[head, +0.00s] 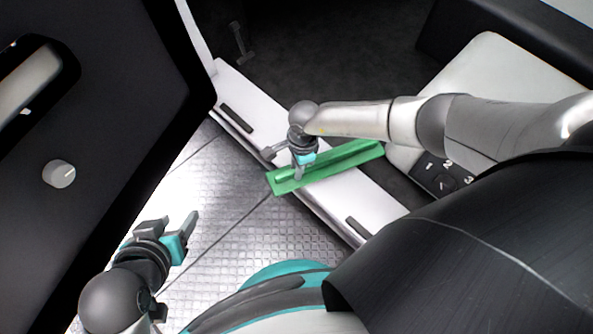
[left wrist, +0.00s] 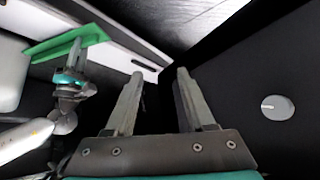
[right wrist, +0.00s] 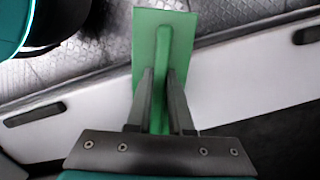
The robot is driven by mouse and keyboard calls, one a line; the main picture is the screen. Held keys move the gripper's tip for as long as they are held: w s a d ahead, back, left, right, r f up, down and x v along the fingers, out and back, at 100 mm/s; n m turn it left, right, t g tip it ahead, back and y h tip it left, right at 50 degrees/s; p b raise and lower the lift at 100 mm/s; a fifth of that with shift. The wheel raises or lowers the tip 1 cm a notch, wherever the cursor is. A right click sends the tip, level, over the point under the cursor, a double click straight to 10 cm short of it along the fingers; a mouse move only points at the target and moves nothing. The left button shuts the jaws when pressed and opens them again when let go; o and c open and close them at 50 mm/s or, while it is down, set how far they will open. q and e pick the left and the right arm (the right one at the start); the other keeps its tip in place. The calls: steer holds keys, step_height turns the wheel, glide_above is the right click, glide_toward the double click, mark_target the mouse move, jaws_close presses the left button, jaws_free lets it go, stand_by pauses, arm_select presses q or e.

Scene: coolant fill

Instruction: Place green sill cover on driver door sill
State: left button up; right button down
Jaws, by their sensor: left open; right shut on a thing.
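The green sill cover (head: 343,159) is a long flat strip with a raised rib along its middle. My right gripper (head: 298,172) is shut on that rib; the cover also shows in the right wrist view (right wrist: 178,48). The white door sill (head: 322,202) runs diagonally below it, and the cover lies across the sill at an angle, not lined up with it. I cannot tell whether they touch. In the left wrist view the cover (left wrist: 65,43) and sill (left wrist: 125,62) show at upper left. My left gripper (head: 180,228) is open and empty over the floor.
The open black door (head: 110,100) with a round knob (head: 59,173) stands at left. A light seat (head: 480,85) and a numbered panel (head: 443,175) are at right. A pedal (head: 240,45) is at the back. Patterned metal floor (head: 215,190) lies clear between door and sill.

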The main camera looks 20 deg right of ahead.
arm_select(q)
steer(key=shift+w+d+t+h, duration=0.3)
steer(key=shift+w+d+t, duration=0.2)
steer(key=shift+d, duration=0.2)
arm_select(e)
steer(key=shift+f, duration=0.5)
steer(key=c, duration=1.3)
jaws_free()
steer(key=shift+f, duration=0.1)
steer(key=o, duration=0.5)
arm_select(q)
steer(key=shift+w+d, duration=0.1)
steer(key=shift+d, duration=0.05)
